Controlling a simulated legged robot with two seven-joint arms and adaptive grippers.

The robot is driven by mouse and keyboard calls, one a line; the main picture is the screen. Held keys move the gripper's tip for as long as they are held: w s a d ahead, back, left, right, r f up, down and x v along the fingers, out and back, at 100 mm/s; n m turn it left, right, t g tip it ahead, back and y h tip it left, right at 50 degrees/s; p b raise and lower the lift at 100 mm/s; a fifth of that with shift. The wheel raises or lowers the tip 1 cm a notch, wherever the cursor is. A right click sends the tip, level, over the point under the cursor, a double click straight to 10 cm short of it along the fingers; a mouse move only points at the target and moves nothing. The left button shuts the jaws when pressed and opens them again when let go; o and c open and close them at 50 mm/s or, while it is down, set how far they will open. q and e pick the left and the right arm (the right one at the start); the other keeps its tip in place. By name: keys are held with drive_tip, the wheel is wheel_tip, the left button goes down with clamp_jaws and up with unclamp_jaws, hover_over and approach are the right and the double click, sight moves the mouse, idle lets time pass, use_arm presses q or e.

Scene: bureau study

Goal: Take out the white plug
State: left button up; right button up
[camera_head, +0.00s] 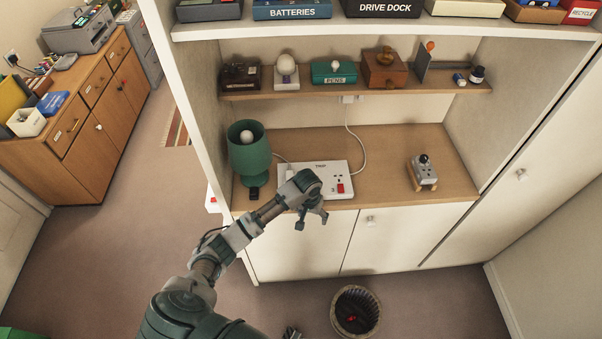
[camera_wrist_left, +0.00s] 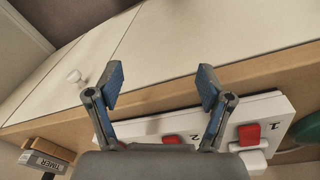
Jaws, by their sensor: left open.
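A white power strip (camera_head: 338,180) lies on the wooden counter and also shows in the left wrist view (camera_wrist_left: 272,107). A white plug (camera_head: 289,169) appears to sit at its left end, partly hidden by my wrist. In the left wrist view, a white plug-like block (camera_wrist_left: 254,159) is beside the red switch marked 1 (camera_wrist_left: 249,134). My left gripper (camera_head: 311,219) is open and empty in front of the counter's edge, its fingers (camera_wrist_left: 160,84) apart and short of the strip. A small part of what seems my right gripper (camera_head: 292,333) shows at the bottom edge.
A green lamp (camera_head: 249,155) stands left of the strip, with a dark object (camera_head: 254,194) before it. A grey timer device (camera_head: 422,171) sits to the right. A shelf (camera_head: 340,90) with several items hangs above. A waste basket (camera_head: 356,311) stands on the floor.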

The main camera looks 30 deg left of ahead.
use_arm(q)
drive_tip(key=w+a+r+n, duration=0.2)
drive_tip(key=w+a+r, duration=0.3)
drive_tip(key=r, duration=0.4)
drive_tip(key=n+g, duration=0.1)
drive_tip(key=n, duration=0.3)
approach(289, 176)
drive_tip(key=shift+y, duration=0.4)
drive_tip(key=f, duration=0.2)
drive_tip(key=d+f+p, duration=0.1)
drive_tip(key=f, duration=0.1)
drive_tip(key=shift+d+f, duration=0.25)
drive_tip(key=shift+f, duration=0.15)
drive_tip(key=shift+m, duration=0.3)
drive_tip(key=f, duration=0.5)
drive_tip(key=shift+a+p, duration=0.4)
drive_tip(key=shift+w+d+f, duration=0.1)
drive_tip(key=shift+f, duration=0.4)
drive_tip(key=c, duration=1.3)
drive_tip(key=shift+o, duration=0.2)
use_arm(e)
drive_tip(key=shift+r, duration=0.9)
use_arm(q)
drive_tip(key=shift+r, duration=0.1)
